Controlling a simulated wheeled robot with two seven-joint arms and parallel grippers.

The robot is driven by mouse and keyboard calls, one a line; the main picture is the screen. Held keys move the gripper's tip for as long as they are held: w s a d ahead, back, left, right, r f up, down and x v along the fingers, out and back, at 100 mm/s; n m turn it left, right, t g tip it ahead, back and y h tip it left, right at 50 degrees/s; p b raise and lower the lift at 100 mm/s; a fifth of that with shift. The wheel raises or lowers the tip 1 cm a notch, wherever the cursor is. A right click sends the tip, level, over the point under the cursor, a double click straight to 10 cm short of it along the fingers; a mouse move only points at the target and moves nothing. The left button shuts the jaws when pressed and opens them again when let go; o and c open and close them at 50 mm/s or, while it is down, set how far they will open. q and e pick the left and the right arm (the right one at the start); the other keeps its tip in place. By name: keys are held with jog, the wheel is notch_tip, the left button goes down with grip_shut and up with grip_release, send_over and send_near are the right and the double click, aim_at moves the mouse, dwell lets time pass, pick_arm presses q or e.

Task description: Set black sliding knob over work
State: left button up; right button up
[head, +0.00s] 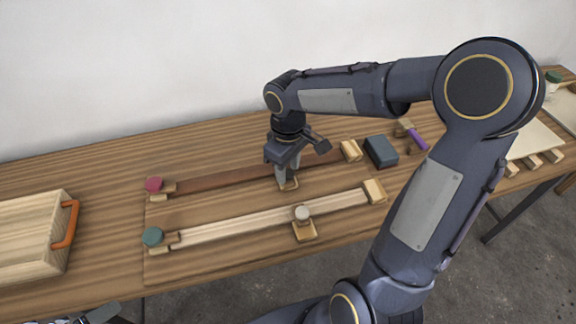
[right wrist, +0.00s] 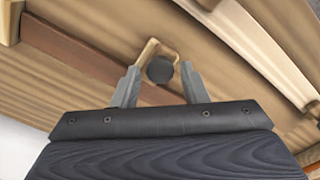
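The black sliding knob (right wrist: 160,68) shows in the right wrist view on a pale wooden slider (right wrist: 151,50), which sits on the dark brown rail (right wrist: 82,51). My right gripper (right wrist: 160,80) is open, its fingers on either side of the knob with gaps showing. In the head view my right gripper (head: 287,178) points down over the dark brown rail (head: 225,177) and hides the knob; part of the slider (head: 291,185) shows below the fingers. A dark grey part at the bottom left edge may be my left gripper (head: 98,313); its fingers cannot be made out.
A pale rail (head: 250,222) with a cream knob (head: 302,213) runs in front. A red knob (head: 154,184) and a green knob (head: 153,236) stand at the left ends. A dark block (head: 381,151) lies right; a wooden case (head: 30,235) with an orange handle lies left.

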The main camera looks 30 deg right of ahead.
grip_shut()
jog(key=shift+w, duration=0.1)
jog(key=shift+w+d+p, duration=0.2)
jog(key=shift+w, duration=0.55)
jog(key=shift+w+d+p, duration=0.15)
jog(key=shift+w+d, duration=0.05)
jog(key=shift+w, duration=0.5)
jog(key=shift+o, duration=1.2)
grip_release()
jog(key=shift+s, duration=0.1)
notch_tip(320, 180, up, 8)
